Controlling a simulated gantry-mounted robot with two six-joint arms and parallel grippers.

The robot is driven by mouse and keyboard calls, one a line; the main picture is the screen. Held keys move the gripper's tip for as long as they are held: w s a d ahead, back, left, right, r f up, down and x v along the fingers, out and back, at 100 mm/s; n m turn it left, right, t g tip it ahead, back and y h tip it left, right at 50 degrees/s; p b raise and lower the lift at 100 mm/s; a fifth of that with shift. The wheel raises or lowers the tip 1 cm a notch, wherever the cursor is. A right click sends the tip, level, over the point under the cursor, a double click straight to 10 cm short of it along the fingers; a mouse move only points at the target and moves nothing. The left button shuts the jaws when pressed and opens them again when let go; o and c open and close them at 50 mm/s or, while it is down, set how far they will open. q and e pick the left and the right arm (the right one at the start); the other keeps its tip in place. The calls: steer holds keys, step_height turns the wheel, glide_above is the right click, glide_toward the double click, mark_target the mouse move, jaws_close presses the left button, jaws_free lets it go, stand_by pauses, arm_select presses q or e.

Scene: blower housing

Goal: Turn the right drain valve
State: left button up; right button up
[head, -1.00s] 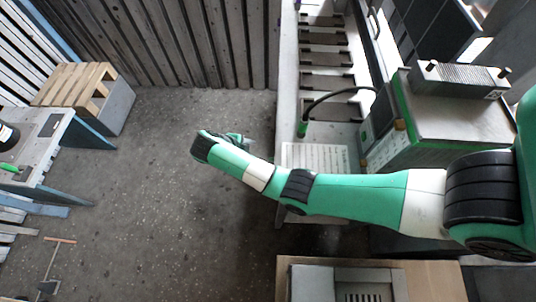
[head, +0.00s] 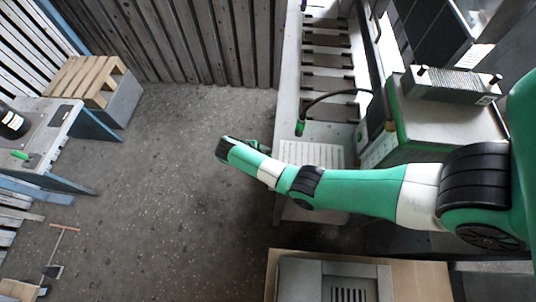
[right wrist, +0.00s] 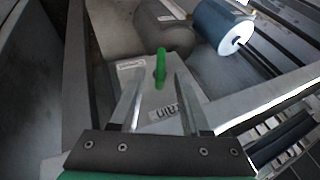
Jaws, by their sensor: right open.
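In the right wrist view a green valve handle (right wrist: 160,67) stands up from a grey plate (right wrist: 160,98). A label partly reading "rain" is on the plate, in front of the handle. My right gripper (right wrist: 161,80) is open, with its two fingers pointing toward the handle, one on each side of it in the picture. I cannot tell how far the fingertips are from it. In the head view my right arm reaches in from the right, and its wrist mostly hides the gripper. My left gripper is not in view.
The right wrist view shows a blue cylinder (right wrist: 222,25) and a grey rounded housing (right wrist: 160,28) behind the handle. In the head view a bench (head: 62,150) with a green part stands at the left, and a pallet (head: 85,78) behind it. Open floor (head: 165,200) lies between.

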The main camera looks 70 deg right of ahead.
steer(key=shift+b+x, duration=0.3)
steer(key=shift+x, duration=1.05)
jaws_close()
